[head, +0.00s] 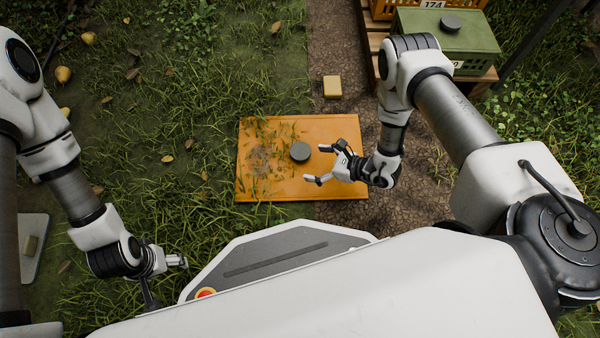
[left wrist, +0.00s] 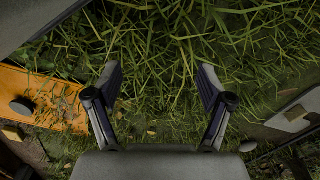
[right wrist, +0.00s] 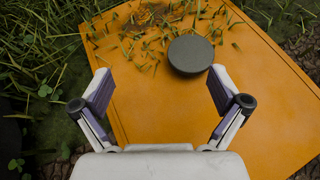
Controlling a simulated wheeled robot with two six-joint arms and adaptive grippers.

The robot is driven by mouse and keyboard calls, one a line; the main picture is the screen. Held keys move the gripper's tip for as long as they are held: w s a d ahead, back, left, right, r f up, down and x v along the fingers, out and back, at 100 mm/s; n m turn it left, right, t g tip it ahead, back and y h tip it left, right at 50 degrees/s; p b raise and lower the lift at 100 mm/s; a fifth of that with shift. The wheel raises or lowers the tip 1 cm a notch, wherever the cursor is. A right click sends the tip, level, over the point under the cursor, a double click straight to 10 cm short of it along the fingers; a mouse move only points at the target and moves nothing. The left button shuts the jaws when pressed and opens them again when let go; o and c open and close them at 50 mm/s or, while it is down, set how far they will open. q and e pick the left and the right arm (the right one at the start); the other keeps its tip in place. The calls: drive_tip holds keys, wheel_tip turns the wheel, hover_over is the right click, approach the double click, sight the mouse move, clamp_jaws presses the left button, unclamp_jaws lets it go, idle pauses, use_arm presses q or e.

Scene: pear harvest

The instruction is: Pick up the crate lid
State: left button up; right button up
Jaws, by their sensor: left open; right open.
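The crate lid (head: 281,181) is a flat orange panel lying on the grass and the dirt path, with a dark round knob (head: 300,152) near its middle. Soil and grass bits cover its left part. My right gripper (head: 319,164) is open over the lid, just right of the knob and apart from it. In the right wrist view the knob (right wrist: 190,55) lies ahead, between and beyond the open fingers (right wrist: 158,92). My left gripper (left wrist: 158,85) is open and empty over grass; the lid (left wrist: 52,100) shows at the left of its view.
A green box (head: 448,38) with a dark knob stands on a wooden pallet at the upper right, beside an orange crate (head: 480,8). A small yellow block (head: 332,87) lies on the path beyond the lid. Pears (head: 63,74) lie in the grass at the left.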

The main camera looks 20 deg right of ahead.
sight(300, 150)
drive_tip(key=w+d+f+t, duration=0.1)
drive_tip(key=w+d+f+m+t+h+b, duration=0.1)
drive_tip(key=f, duration=0.1)
drive_tip(key=shift+w+f, duration=0.15)
drive_tip(key=shift+w, duration=0.25)
use_arm(q)
drive_tip(key=shift+t, duration=0.4)
drive_tip(key=f+b, duration=0.2)
drive_tip(key=f, duration=0.1)
drive_tip(key=w+f+b, duration=0.1)
drive_tip(key=f+b, duration=0.1)
drive_tip(key=f, duration=0.1)
drive_tip(key=w+f+b, duration=0.1)
drive_tip(key=f+b, duration=0.1)
drive_tip(key=f, duration=0.1)
drive_tip(key=shift+f, duration=0.2)
use_arm(e)
drive_tip(key=x, duration=0.7)
drive_tip(key=shift+w+a+r, duration=0.1)
drive_tip(key=shift+a+r, duration=0.05)
drive_tip(key=shift+r, duration=0.25)
use_arm(q)
drive_tip(key=shift+r, duration=0.15)
use_arm(e)
drive_tip(key=shift+w+r, duration=0.1)
drive_tip(key=shift+r, duration=0.1)
drive_tip(key=c, duration=1.5)
